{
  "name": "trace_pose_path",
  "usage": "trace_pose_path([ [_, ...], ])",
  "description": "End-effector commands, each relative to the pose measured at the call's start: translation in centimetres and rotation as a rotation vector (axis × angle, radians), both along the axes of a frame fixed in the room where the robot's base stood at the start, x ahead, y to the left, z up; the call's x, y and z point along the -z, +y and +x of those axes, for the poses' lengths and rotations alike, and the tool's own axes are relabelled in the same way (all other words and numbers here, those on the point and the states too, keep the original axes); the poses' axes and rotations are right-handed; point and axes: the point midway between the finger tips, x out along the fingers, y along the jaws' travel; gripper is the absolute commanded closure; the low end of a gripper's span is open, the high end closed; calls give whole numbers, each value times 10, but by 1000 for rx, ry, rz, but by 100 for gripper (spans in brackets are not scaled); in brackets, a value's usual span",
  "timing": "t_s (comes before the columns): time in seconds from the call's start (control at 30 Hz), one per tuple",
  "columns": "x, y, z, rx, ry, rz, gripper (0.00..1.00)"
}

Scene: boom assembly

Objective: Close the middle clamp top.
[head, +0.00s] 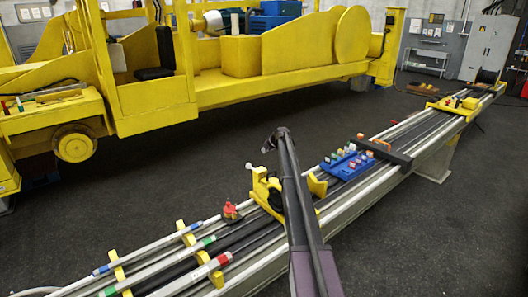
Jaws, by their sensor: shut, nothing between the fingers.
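The middle clamp (262,188) is yellow and sits on the long rail assembly, just left of my dark arm. Part of it is hidden behind the arm, and another yellow piece (317,186) shows on the arm's right side. A small yellow part stands up at the clamp's left end; I cannot tell how far its top is open. My gripper (267,144) is small and dark in this view, at the upper end of the arm. It appears above the clamp in the picture, shut and empty. Any contact with the clamp cannot be made out.
Long bars and tubes (160,262) lie along the rail, with yellow supports at the near end. A red-topped part (231,211), a blue tray (347,164) and a far yellow clamp (455,106) sit on it. A large yellow machine (220,75) stands behind; dark floor lies between.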

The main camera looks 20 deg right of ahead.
Motion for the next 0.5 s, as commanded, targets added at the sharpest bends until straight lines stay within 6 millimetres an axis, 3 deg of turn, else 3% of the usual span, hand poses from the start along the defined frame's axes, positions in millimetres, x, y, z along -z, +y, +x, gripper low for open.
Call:
trace_pose_path([
  [0.5,-47,2,1,-1,0,0,100],
])
